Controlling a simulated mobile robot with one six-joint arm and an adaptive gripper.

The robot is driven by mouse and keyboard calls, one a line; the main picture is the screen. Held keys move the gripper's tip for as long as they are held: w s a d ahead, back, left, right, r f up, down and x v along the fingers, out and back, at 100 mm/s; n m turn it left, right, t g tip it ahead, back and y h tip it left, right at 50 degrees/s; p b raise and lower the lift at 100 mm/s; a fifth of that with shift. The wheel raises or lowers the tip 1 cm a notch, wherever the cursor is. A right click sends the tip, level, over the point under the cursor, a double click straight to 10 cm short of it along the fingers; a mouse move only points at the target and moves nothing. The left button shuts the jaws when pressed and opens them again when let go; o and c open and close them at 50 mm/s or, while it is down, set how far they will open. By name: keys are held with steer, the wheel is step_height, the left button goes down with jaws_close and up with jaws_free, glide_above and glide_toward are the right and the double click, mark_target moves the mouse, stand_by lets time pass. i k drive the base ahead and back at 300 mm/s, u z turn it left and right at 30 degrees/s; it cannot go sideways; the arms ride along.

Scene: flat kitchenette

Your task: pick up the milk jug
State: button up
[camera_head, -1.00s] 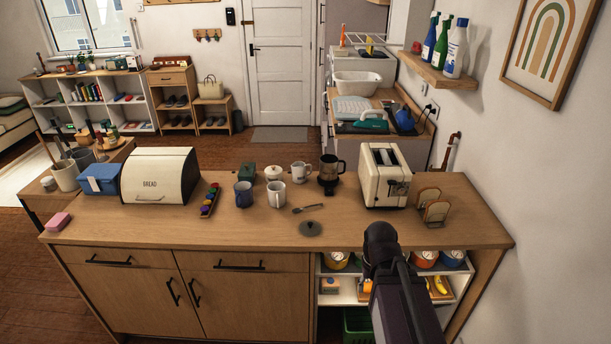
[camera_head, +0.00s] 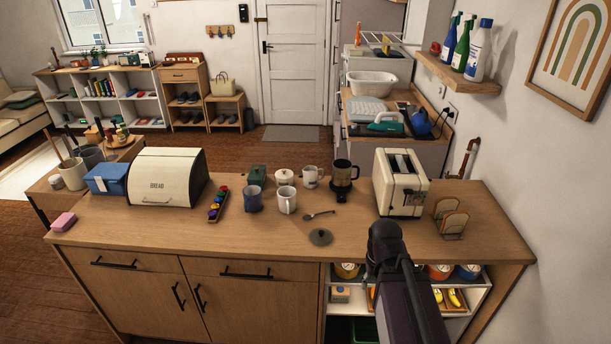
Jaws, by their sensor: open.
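Several small vessels stand on the wooden counter (camera_head: 160,228) in the head view. A white mug-like vessel (camera_head: 287,201) stands at the front of the group. A white lidded pot (camera_head: 284,178) and a pale vessel with a handle (camera_head: 312,177) stand behind it. I cannot tell for sure which of these is the milk jug. All stand upright and apart from my arm. My dark arm rises from the bottom right, in front of the counter. My gripper is not visible.
A blue mug (camera_head: 253,199), a dark coffee maker (camera_head: 343,178), a spoon (camera_head: 320,215) and a grey lid (camera_head: 320,237) are near the vessels. A toaster (camera_head: 400,184) and toast rack (camera_head: 451,220) stand right, a bread box (camera_head: 168,178) left.

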mark_target(311, 179)
steer(key=i, duration=1.45)
steer(key=z, duration=0.05)
